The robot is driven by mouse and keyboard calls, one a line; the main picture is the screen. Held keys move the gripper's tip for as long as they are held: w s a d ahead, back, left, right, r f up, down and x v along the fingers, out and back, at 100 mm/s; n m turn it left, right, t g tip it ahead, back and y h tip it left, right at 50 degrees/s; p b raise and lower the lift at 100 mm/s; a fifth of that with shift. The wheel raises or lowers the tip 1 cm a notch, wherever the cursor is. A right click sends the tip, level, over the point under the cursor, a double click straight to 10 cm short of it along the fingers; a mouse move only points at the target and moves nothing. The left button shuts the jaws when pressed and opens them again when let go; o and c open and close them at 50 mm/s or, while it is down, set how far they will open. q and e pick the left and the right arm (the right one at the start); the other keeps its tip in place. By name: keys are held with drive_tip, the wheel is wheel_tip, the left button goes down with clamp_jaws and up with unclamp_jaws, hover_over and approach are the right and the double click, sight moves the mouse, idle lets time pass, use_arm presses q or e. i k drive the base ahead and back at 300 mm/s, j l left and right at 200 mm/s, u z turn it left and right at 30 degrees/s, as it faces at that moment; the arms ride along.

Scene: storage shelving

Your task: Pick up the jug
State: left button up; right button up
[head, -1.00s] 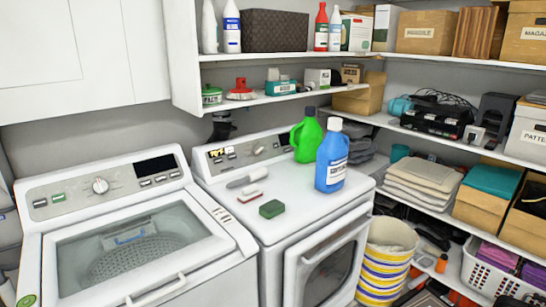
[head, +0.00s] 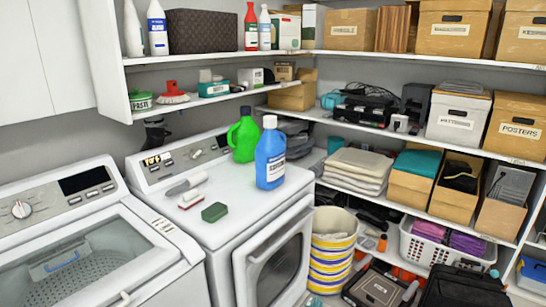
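A green jug (head: 243,137) with a dark cap stands upright on top of the dryer (head: 232,206), towards its back right. A blue bottle (head: 270,155) with a white cap and a white label stands just in front and to the right of it, and covers a little of the jug's right side. Neither of my grippers shows in the head view.
A green sponge (head: 215,212) and brushes (head: 188,184) lie on the dryer. A washer (head: 85,250) stands at the left. Loaded shelves (head: 330,115) run above and to the right. A striped bucket (head: 333,250) and black bag (head: 462,288) sit right of the dryer.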

sight(271, 150)
drive_tip(key=i+l, duration=0.5)
drive_tip(key=l, duration=0.25)
drive_tip(key=i+l, duration=0.45)
drive_tip(key=l, duration=0.25)
drive_tip(key=i+u, duration=0.05)
